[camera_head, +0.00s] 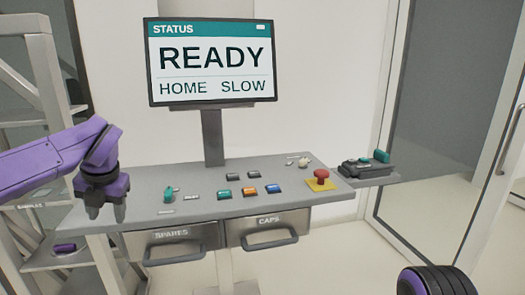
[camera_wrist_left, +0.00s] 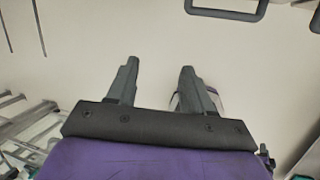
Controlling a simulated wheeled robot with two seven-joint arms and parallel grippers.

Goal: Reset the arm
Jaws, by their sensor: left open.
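My left arm comes in from the left in the head view. Its purple and dark grey left gripper (camera_head: 105,213) points down at the left end of the grey console (camera_head: 225,203), with its fingertips apart. In the left wrist view the left gripper (camera_wrist_left: 160,80) shows two dark fingers spread with nothing between them. A dark, ringed rounded part of my own body shows at the lower right of the head view; no right gripper fingers show. The status screen (camera_head: 212,62) reads READY, HOME and SLOW.
The console carries several coloured buttons, a red emergency knob (camera_head: 321,176) on a yellow base, and drawers marked SPARES (camera_head: 170,234) and CAPS (camera_head: 268,220). A dark device (camera_head: 366,167) sits on a side shelf. A metal rack (camera_head: 40,75) stands left; a glass door (camera_head: 440,110) is right.

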